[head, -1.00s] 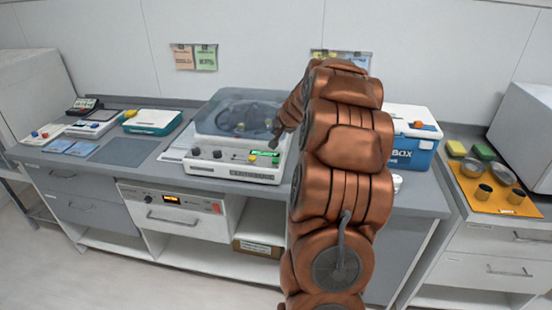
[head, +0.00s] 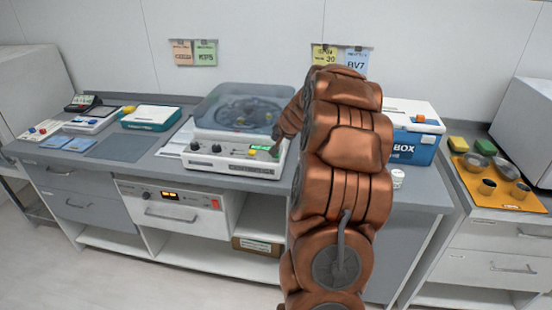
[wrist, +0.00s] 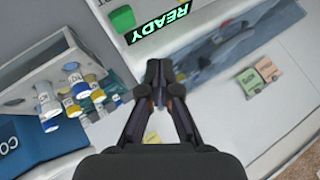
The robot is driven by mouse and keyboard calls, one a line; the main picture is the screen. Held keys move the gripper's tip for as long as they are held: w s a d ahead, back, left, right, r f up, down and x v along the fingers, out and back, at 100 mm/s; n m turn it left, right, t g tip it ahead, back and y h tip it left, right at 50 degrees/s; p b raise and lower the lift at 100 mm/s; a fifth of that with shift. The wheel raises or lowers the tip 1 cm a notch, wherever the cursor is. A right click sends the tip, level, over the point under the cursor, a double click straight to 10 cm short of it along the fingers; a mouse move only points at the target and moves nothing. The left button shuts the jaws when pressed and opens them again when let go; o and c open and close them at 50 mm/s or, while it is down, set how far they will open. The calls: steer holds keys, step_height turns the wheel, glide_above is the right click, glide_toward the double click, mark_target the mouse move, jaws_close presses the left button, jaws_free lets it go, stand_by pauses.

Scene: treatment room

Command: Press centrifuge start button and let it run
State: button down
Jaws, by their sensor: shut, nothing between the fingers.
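The white centrifuge (head: 206,164) stands on the counter with its grey see-through lid (head: 215,100) down. The rotor shows through the lid. Its front panel has dark knobs, a yellow button (head: 252,153) and a lit green display (head: 260,147). In the wrist view the display (wrist: 158,22) reads READY, with a green button (wrist: 122,18) beside it. My gripper (wrist: 158,80) is shut and empty, its tips close to the display in the picture; I see no contact with the button. In the head view my gripper (head: 276,150) is at the panel's right end, which it partly hides.
A blue-and-white cool box (head: 410,150) stands right of my arm; vials (wrist: 75,90) show in it. A small white jar (head: 397,179) stands in front. A teal-edged device (head: 150,118) and a grey mat (head: 121,147) lie left. A yellow tray (head: 487,198) with cups is far right.

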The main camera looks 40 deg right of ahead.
steer(key=shift+f+b, duration=1.1)
steer(key=shift+f, duration=0.75)
steer(key=shift+f, duration=0.1)
steer(key=shift+f+b, duration=0.35)
steer(key=shift+b, duration=0.05)
